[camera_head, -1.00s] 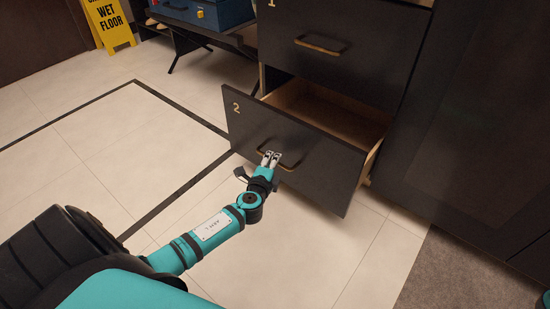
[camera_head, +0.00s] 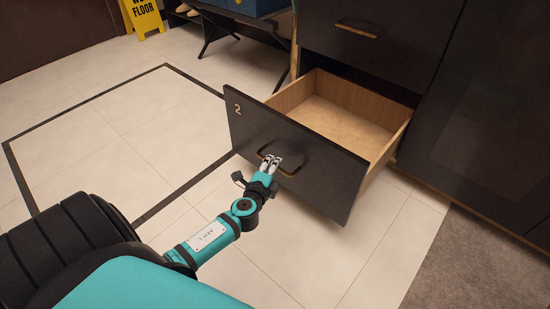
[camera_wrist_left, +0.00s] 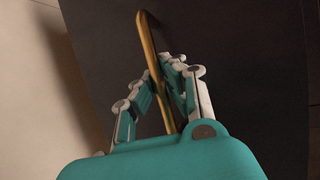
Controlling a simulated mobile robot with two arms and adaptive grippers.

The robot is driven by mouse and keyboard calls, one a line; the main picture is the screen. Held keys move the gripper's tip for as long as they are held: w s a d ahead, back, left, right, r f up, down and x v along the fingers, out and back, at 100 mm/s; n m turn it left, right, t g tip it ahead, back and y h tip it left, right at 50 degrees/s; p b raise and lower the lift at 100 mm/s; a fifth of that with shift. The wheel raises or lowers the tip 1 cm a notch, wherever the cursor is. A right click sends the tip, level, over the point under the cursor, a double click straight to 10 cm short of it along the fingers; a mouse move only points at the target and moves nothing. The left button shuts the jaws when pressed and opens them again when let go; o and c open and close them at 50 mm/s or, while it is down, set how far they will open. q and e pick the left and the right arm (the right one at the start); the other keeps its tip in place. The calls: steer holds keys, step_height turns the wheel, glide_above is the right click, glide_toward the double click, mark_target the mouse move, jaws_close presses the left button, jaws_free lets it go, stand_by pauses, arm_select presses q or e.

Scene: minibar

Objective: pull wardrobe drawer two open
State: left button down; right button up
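Wardrobe drawer two (camera_head: 300,158) has a dark front marked "2". It stands well out from the wardrobe, and its empty wooden inside shows. My left gripper (camera_head: 271,160) is at the drawer's curved handle (camera_head: 293,165). In the left wrist view the brass handle (camera_wrist_left: 150,52) runs between the two fingers of my left gripper (camera_wrist_left: 165,88). The fingers look closed around the bar, though the exact contact is partly hidden. My right gripper is not in view.
The shut upper drawer (camera_head: 372,40) is above drawer two. A dark cabinet panel (camera_head: 490,110) stands to the right. A yellow wet floor sign (camera_head: 142,14) and a dark stand with a blue case (camera_head: 245,6) are at the back. Tiled floor at the left is clear.

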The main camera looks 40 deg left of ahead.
arm_select(q)
steer(key=shift+s+d+f, duration=0.1)
steer(key=shift+f, duration=0.05)
steer(key=c, duration=1.4)
jaws_free()
steer(key=v, duration=1.2)
